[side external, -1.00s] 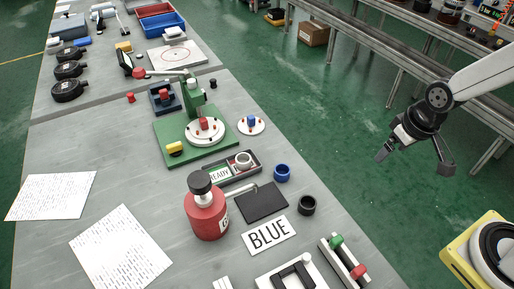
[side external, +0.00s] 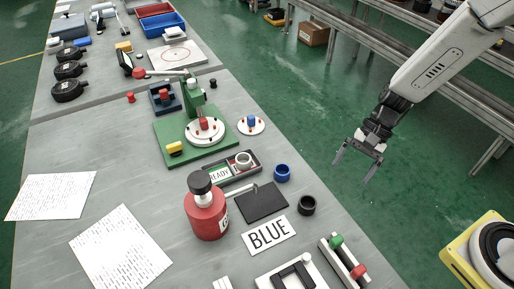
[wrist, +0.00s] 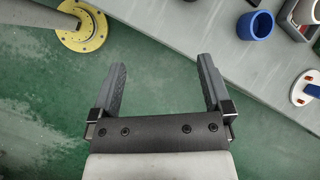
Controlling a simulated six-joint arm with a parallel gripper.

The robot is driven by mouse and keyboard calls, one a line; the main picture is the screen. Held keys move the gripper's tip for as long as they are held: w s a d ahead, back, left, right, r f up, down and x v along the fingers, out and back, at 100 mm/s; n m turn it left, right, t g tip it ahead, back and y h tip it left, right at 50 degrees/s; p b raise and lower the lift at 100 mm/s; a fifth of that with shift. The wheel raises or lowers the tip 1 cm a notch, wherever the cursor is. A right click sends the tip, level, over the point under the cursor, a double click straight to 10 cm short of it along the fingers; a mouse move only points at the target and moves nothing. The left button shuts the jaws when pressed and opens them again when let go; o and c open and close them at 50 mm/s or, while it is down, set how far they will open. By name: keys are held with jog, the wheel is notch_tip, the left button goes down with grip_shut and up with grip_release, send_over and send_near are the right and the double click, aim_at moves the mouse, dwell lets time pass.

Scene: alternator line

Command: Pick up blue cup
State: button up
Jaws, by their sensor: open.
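The blue cup (side external: 282,173) is a small round open cup, standing upright on the grey table near its right edge. In the wrist view the blue cup (wrist: 255,24) shows at the top right, beyond my right finger. My gripper (side external: 353,170) is open and empty, off to the right of the table and over the green floor. It is apart from the cup. The wrist view shows both fingers of my gripper (wrist: 160,88) spread wide with only floor between them.
A black cup (side external: 307,205) stands near the blue cup, with a dark mat (side external: 262,203) and a BLUE card (side external: 269,235) beside them. A red bottle (side external: 206,212) stands to the left. A tray marked READY (side external: 232,168) lies behind.

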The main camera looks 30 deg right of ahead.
aim_at(286, 169)
jog(key=w+a+f+m+t+y, duration=0.1)
jog(key=w+m+y, duration=0.1)
jog(key=w+m, duration=0.1)
jog(key=w+a+f+m+t+y, duration=0.1)
jog(key=w+m+y, duration=0.1)
jog(key=w, duration=0.1)
jog(key=w+a+f+m+t+y, duration=0.1)
jog(key=w+m+y, duration=0.1)
jog(key=w+m, duration=0.1)
jog(key=shift+a+f+m+y, duration=0.3)
jog(key=shift+a, duration=0.1)
jog(key=shift+w+f+m+t, duration=0.1)
jog(key=shift+w+m+t, duration=0.35)
jog(key=shift+t, duration=0.15)
jog(key=shift+x, duration=1.3)
jog(key=shift+a, duration=0.1)
jog(key=shift+x, duration=2.5)
jog(key=shift+s+a, duration=0.1)
jog(key=shift+s, duration=0.1)
jog(key=c, duration=1.3)
